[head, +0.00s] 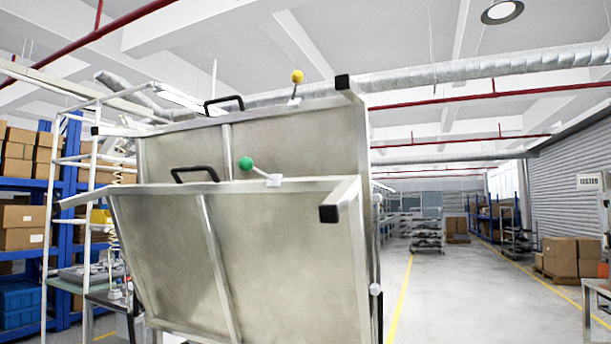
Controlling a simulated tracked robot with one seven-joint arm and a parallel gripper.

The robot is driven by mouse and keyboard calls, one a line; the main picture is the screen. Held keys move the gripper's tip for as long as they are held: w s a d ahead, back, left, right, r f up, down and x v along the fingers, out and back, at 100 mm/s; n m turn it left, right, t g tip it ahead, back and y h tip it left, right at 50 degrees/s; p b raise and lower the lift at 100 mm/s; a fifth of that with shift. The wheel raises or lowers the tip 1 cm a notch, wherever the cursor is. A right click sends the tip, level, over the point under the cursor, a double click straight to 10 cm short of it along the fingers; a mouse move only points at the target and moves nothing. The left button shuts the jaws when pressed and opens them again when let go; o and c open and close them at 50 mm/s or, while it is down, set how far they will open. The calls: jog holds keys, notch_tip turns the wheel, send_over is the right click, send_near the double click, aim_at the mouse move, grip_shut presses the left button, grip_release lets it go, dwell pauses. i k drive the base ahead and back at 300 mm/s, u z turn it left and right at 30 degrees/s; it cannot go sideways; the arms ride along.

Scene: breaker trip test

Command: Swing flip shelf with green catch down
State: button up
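The flip shelf with the green catch (246,164) is a large grey metal panel (275,255) close in front of me. It stands steeply tilted, its top edge leaning toward me. A black handle (195,173) sits on its top edge, left of the green ball. Behind and above it is a second metal panel (290,140) with a yellow ball catch (297,77) and a black handle (224,103). The lower part of the front panel runs out of the picture. My gripper does not show in the head view.
White posts and rails (88,190) stand left of the panels, with a workbench (110,297) beside them. Blue racks with cardboard boxes (22,228) are farther left. The floor (450,300) to the right is open, with boxes (570,257) farther back.

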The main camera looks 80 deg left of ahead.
aim_at(280, 260)
jog(key=z, duration=0.3)
jog(key=k, duration=2.7)
jog(key=u, duration=0.25)
jog(key=i, duration=0.1)
jog(key=u, duration=2.4)
jog(key=i, duration=0.7)
